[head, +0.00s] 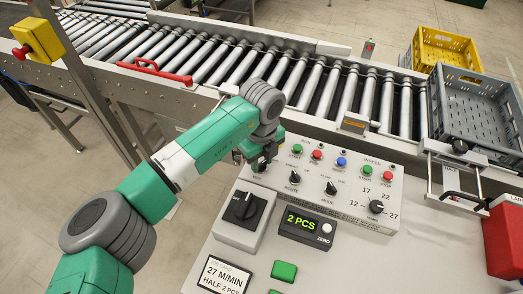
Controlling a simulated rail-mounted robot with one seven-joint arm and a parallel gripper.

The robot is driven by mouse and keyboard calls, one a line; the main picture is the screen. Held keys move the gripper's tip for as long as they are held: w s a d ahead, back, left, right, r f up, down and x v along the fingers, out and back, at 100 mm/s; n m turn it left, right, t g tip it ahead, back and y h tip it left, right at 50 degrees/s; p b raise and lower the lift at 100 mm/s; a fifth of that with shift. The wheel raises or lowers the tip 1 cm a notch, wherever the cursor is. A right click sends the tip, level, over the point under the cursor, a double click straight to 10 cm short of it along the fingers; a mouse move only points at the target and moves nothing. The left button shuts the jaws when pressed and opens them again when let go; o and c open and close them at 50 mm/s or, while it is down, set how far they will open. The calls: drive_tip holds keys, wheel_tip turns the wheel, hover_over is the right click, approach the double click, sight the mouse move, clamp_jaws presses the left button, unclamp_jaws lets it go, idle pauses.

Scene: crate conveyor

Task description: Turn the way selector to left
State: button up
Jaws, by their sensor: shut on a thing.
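The grey control panel (333,212) stands beside the conveyor. My gripper (260,166) is at its upper left end, pointing down and shut on a small dark part there. This part appears to be the way selector, but the fingers and wrist hide most of it, so I cannot read which way it points. To its right are two black selector knobs, a left one (294,177) and the mode knob (330,188). A larger numbered knob (376,207) is at the right end.
Several coloured push buttons line the panel's back row near my gripper. A black rotary switch (243,206) and a counter display (305,222) stand in front. The roller conveyor (320,85) runs behind. A grey crate (470,122) and yellow crate (440,50) are at right.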

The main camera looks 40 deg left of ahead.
sight(261, 163)
drive_tip(key=n+p, duration=0.3)
drive_tip(key=p, duration=0.2)
drive_tip(key=shift+r+n, duration=0.35)
drive_tip(key=shift+n, duration=0.05)
drive_tip(key=n+p, duration=0.3)
drive_tip(key=p, duration=0.1)
drive_tip(key=shift+n, duration=0.3)
drive_tip(key=n+p, duration=0.3)
drive_tip(key=n, duration=0.1)
drive_tip(key=shift+f, duration=0.15)
drive_tip(key=shift+n+p, duration=1.05)
drive_tip(key=shift+n, duration=0.65)
drive_tip(key=o, duration=1)
drive_tip(key=shift+f, duration=0.15)
wheel_tip(261, 163, up, 8)
drive_tip(key=shift+f+p, duration=0.1)
drive_tip(key=shift+p, duration=0.45)
